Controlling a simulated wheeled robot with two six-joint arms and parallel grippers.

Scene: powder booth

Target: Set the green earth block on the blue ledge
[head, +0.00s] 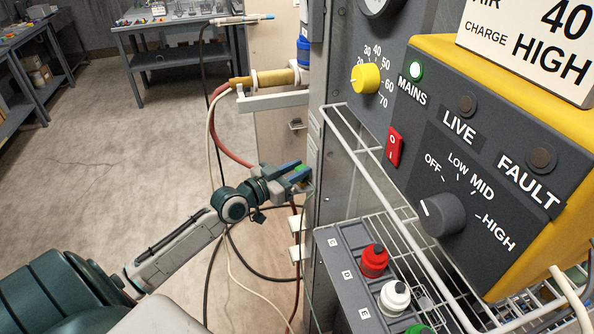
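My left gripper (294,173) is beside the left edge of the grey cabinet, its dark fingers pointing right. A small green block (301,168), which looks like the green earth block, shows between its fingertips. The fingers appear closed on it and hide much of it. The gripper is in front of the cabinet's side, and I cannot tell whether it touches it. I cannot make out a blue ledge in this view. My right gripper is not in view.
The grey cabinet (335,190) carries a white wire rack (385,190) and a yellow control unit (455,60). A grey holder (345,262) has red (374,260), white (394,298) and green (419,329) caps. Hoses (222,140) hang behind my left gripper. Floor on the left is clear.

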